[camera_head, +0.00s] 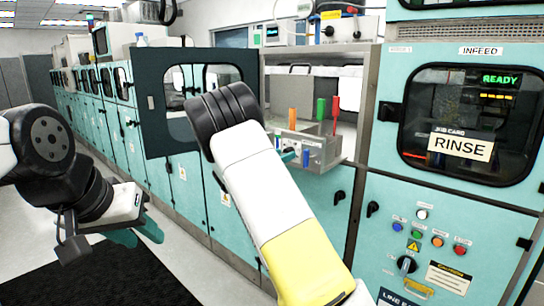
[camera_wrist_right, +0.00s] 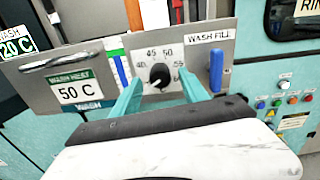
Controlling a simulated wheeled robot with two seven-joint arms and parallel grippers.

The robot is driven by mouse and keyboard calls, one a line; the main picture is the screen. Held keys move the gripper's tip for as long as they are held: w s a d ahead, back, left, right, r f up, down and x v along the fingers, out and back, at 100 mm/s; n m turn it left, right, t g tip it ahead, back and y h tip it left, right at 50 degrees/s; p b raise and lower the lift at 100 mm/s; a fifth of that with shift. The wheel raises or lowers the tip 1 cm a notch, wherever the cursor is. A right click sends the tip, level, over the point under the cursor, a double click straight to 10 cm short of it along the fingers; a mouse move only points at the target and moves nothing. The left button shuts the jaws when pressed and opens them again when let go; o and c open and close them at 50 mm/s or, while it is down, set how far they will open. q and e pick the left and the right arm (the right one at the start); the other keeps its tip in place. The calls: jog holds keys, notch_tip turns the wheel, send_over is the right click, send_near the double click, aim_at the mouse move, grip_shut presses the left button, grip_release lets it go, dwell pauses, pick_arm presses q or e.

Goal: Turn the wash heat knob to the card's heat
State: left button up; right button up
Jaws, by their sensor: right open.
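The wash heat knob (camera_wrist_right: 159,76) is a black round knob on a light dial plate with numbers including 40, 45 and 50; its pointer is too small to read surely. The card (camera_wrist_right: 76,91), headed WASH HEAT, reads 50 C and sits left of the knob. My right gripper (camera_wrist_right: 160,73) is open, its teal fingers on either side of the knob in the picture; I cannot tell whether they touch it. In the head view the panel (camera_head: 330,150) is partly hidden by my right arm. My left gripper (camera_head: 138,234) hangs low at the left, away from the panel.
A blue handle (camera_wrist_right: 216,70) stands right of the dial by the WASH FILL label, and another blue handle (camera_wrist_right: 121,72) left of it. A metal bar handle (camera_wrist_right: 60,62) is above the card. The teal infeed cabinet (camera_head: 400,215) with a RINSE card (camera_head: 460,145) stands right.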

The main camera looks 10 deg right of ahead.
jog(key=shift+c, duration=0.4)
grip_shut()
